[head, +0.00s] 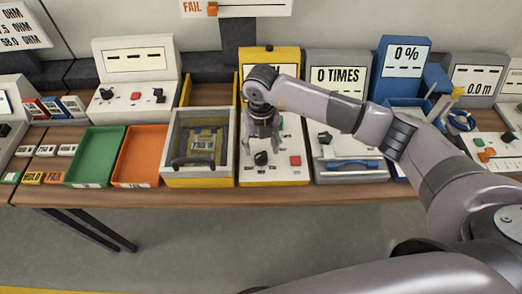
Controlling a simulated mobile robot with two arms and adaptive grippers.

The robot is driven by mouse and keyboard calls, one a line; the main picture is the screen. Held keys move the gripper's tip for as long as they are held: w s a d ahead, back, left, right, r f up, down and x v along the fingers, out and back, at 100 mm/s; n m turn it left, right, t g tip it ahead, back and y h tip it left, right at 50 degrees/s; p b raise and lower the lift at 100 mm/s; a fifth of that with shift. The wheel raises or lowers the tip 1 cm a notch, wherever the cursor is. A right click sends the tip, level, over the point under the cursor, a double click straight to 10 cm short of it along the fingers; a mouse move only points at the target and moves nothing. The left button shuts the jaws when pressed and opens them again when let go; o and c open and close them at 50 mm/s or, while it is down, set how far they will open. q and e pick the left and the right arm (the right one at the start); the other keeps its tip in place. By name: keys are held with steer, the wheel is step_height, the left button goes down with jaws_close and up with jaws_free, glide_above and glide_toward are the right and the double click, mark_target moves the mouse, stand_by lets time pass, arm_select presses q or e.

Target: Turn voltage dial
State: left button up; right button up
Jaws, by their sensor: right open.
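A yellow-framed station (275,181) with a pale front panel stands at the middle of the bench. A black knob (261,158), which looks like a dial, sits on its panel, with a red button (295,160) to its right. I cannot read a voltage label there. My right gripper (262,138) reaches in from the right and points down over this panel, just behind and above the black knob. It is open and looks empty. The arm hides most of the station's display. My left gripper is out of view.
A grey tester box (198,181) stands directly left of the station, then orange (138,166) and green (93,170) trays. A grey station reading "0 TIMES" (345,80) and a blue one reading "0 %" (405,55) stand to the right. The bench's front edge (250,193) is close.

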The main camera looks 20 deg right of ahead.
mark_target(261, 154)
steer(key=shift+f+p, duration=0.4)
steer(key=shift+f, duration=1.95)
steer(key=c, duration=1.1)
